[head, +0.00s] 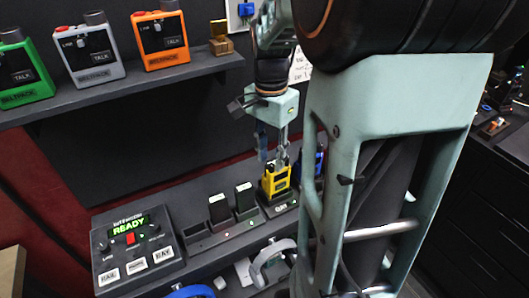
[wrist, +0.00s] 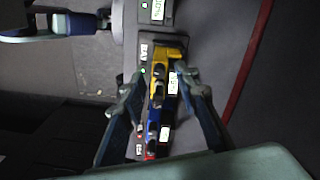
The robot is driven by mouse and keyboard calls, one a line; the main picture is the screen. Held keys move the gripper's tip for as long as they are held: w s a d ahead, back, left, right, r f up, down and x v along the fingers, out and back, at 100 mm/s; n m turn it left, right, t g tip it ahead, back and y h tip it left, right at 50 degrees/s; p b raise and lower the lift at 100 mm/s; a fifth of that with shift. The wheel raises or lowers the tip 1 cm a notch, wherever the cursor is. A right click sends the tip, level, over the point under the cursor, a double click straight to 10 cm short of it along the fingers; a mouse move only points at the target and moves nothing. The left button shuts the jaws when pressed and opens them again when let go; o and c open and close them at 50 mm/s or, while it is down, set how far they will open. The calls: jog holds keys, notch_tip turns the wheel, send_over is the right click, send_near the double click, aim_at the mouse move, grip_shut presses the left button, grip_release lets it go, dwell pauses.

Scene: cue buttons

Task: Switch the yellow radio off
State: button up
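The yellow radio (head: 276,183) stands upright in a dark charging dock on the lower counter. In the wrist view the yellow radio (wrist: 174,54) shows from above, with dark knobs on its top. My gripper (head: 275,157) is just above the yellow radio, pointing down. In the wrist view its fingers are spread, one on each side near the radio's knob end, with nothing held between them (wrist: 159,76). I cannot tell whether a finger touches the radio. The knob's setting is too small to read.
A blue radio (wrist: 168,101) stands close beside the yellow one, and a red one (wrist: 151,147) is beyond it. Two black packs (head: 219,208) stand in the dock to the left. A console (head: 137,244) reads READY. Beltpacks (head: 160,38) line the upper shelf. Headphones (head: 272,260) hang in front.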

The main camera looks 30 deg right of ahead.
aim_at(270, 164)
notch_tip(270, 164, up, 10)
dwell(0.3)
jog(key=shift+w+r, duration=0.1)
